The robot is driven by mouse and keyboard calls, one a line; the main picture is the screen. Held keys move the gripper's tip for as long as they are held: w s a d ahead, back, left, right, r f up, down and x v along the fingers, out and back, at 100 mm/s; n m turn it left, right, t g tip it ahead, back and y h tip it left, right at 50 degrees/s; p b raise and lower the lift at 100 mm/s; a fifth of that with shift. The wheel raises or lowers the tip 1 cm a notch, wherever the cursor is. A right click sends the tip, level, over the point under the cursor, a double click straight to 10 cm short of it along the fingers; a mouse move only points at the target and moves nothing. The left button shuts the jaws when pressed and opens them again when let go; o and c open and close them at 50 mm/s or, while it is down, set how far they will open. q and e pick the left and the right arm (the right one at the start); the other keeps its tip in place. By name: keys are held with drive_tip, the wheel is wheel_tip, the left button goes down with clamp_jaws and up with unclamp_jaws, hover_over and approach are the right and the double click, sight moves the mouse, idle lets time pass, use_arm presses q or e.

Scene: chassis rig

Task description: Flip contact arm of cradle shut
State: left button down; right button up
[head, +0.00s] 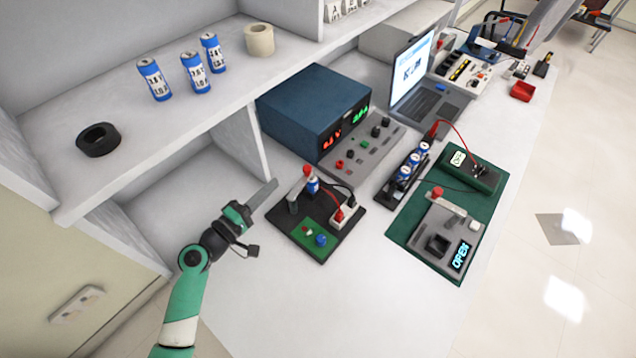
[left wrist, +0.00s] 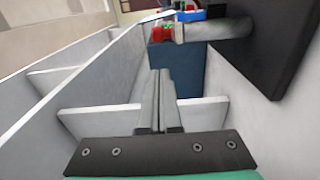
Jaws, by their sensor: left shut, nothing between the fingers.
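A grey unit (head: 448,228) with a dark square recess and a lit display reading OPEN sits on a green mat (head: 404,216) at right centre. A red-knobbed part (head: 438,193) stands at its back edge. I take this for the cradle and its contact arm, but cannot be sure. My left gripper (head: 272,187) is shut and empty, left of a black board (head: 352,222), well apart from the grey unit. Its closed fingers also show in the left wrist view (left wrist: 158,85). My right gripper is not in view.
A blue instrument (head: 310,100), laptop (head: 425,95) and rack of cells (head: 405,175) stand behind. White shelving (head: 150,130) borders my left arm. The front bench is clear.

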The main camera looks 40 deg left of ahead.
sight(300, 181)
use_arm(q)
drive_tip(key=w, duration=0.8)
drive_tip(key=shift+w+d+r+b, duration=0.25)
drive_tip(key=shift+w+d+b, duration=0.05)
drive_tip(key=shift+w+d, duration=0.05)
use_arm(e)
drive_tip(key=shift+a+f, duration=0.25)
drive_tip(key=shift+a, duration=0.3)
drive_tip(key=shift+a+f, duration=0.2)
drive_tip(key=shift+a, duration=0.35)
